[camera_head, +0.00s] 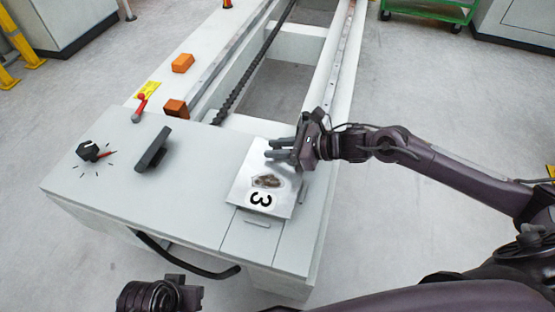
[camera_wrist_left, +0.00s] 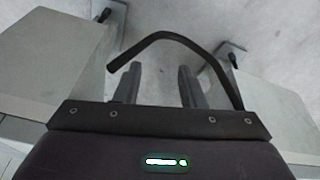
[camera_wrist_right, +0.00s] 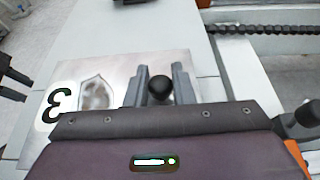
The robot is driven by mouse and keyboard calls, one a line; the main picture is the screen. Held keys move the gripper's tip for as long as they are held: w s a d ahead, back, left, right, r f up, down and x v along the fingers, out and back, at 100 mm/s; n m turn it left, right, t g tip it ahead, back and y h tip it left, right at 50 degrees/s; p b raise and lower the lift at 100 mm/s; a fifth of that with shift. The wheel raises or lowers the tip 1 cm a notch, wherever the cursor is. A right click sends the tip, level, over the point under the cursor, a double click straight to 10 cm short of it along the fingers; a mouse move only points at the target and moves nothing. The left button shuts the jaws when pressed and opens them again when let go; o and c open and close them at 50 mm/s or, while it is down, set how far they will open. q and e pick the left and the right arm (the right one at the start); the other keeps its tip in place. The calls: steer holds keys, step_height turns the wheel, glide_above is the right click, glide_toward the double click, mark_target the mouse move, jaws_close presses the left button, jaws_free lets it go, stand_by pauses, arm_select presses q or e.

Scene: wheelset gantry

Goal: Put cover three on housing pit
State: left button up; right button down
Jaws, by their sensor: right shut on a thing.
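Cover three is a square silver plate (camera_head: 278,186) with a black "3" on a white label and a brown worn patch. It is at the right part of the grey console top. In the right wrist view the plate (camera_wrist_right: 125,75) has a round black knob (camera_wrist_right: 160,88) between my fingers. My right gripper (camera_head: 272,148) is shut on this knob at the plate's far side. I cannot tell whether the plate rests on the console or is slightly raised. No open housing pit shows clearly; the plate hides the surface under it. My left gripper (camera_wrist_left: 158,82) is open and empty, low before the console.
Orange blocks (camera_head: 183,63) and a chain (camera_head: 255,62) lie beyond. A black curved handle (camera_wrist_left: 175,37) is near my left gripper.

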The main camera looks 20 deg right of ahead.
step_height(320, 180, down, 4)
steer(key=shift+b, duration=0.35)
steer(key=shift+f, duration=0.25)
steer(key=shift+r, duration=0.1)
steer(key=shift+f, duration=0.2)
steer(key=c, duration=1.2)
jaws_free()
steer(key=shift+c, duration=0.2)
arm_select(q)
steer(key=shift+w+d+f+t, duration=0.15)
steer(key=shift+d+t, duration=0.15)
steer(key=shift+d, duration=0.3)
arm_select(e)
steer(key=shift+r, duration=0.15)
